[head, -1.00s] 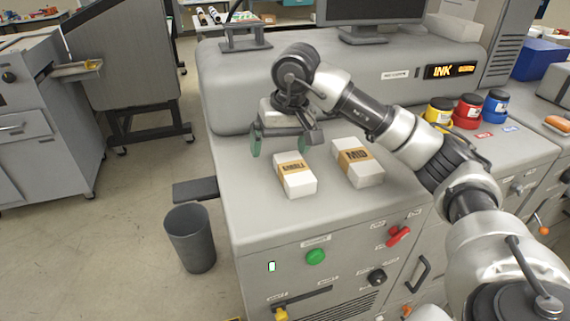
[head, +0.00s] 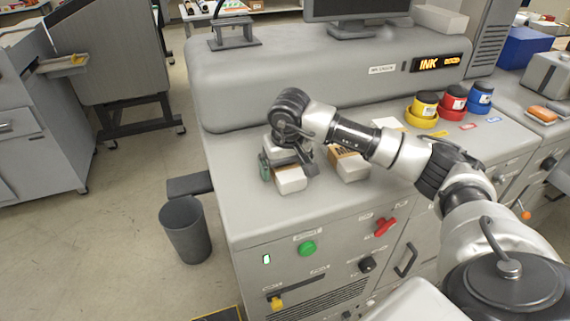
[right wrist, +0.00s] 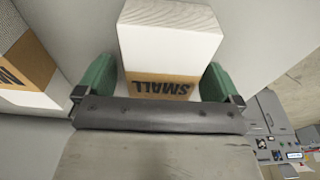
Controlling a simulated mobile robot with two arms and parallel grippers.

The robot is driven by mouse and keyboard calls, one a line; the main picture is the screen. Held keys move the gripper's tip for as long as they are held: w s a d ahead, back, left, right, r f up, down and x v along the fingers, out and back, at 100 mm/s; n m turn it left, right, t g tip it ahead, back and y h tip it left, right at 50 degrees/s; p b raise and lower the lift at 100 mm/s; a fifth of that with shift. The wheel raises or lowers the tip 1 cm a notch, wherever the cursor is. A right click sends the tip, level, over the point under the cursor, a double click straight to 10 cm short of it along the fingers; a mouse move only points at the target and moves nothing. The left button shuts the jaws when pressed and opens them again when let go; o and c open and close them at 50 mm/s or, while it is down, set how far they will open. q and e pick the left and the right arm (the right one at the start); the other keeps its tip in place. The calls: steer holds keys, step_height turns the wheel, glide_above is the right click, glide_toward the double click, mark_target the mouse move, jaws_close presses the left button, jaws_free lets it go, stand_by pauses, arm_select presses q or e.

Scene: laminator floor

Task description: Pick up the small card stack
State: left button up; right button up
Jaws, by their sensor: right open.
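The small card stack (head: 290,181) is a white block with a brown paper band. The band reads SMALL in the right wrist view (right wrist: 168,45). It lies on the grey machine top. My right gripper (head: 286,172) is over the stack, with its green fingers on either side of it. In the right wrist view the open fingers (right wrist: 158,82) flank the banded part, with a narrow gap visible at least on the left. The gripper hides the stack's far part in the head view. My left gripper is not in view.
The MID card stack (head: 348,165) lies close to the right, partly behind my right arm. Ink pots (head: 424,104) stand further right on the machine top (head: 225,170). A monitor (head: 357,10) is at the back. A bin (head: 186,230) stands on the floor at left.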

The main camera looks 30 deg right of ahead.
steer(key=shift+w+f, duration=0.1)
steer(key=shift+f, duration=0.15)
steer(key=shift+r, duration=0.1)
steer(key=c, duration=1.1)
